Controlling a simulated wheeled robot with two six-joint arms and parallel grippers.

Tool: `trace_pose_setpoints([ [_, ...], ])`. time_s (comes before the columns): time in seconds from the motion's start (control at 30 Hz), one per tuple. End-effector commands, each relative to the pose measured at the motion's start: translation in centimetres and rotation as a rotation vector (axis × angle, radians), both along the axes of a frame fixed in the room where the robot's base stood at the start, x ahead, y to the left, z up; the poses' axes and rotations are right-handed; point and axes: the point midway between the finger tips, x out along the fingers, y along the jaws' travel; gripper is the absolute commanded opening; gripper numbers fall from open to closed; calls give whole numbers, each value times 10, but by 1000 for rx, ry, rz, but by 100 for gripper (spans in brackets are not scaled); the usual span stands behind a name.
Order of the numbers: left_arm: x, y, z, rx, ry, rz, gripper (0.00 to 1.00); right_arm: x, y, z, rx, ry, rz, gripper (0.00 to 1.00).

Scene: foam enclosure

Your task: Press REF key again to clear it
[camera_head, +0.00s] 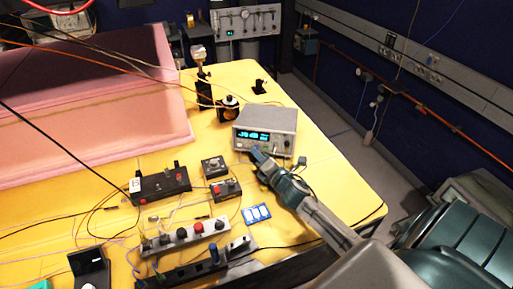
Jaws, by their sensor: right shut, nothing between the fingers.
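A grey bench instrument (266,128) with a lit cyan display (253,136) stands on the yellow table, right of centre. Its front faces me, with small controls below and beside the display. The REF key itself is too small to make out. My right gripper (255,152) is shut and empty, its tip at the lower front of the instrument. I cannot tell whether the tip touches the panel. The gripper hides part of the lower front. My left gripper is not in view.
Small black boxes (214,167) and a black unit with a red knob (160,185) sit left of my right arm. A strip of knobs (188,234) lies nearer. Pink foam (90,110) fills the left. Optical mounts (229,107) stand behind. Loose cables cross the table (330,180).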

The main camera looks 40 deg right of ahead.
Motion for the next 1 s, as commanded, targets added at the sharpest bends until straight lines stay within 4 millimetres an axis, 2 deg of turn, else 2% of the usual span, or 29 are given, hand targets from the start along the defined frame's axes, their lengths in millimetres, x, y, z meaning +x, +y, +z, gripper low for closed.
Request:
trace_pose_setpoints([
  [1.0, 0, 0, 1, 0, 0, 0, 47, 6, -7, -1, 0, 0, 0, 0],
])
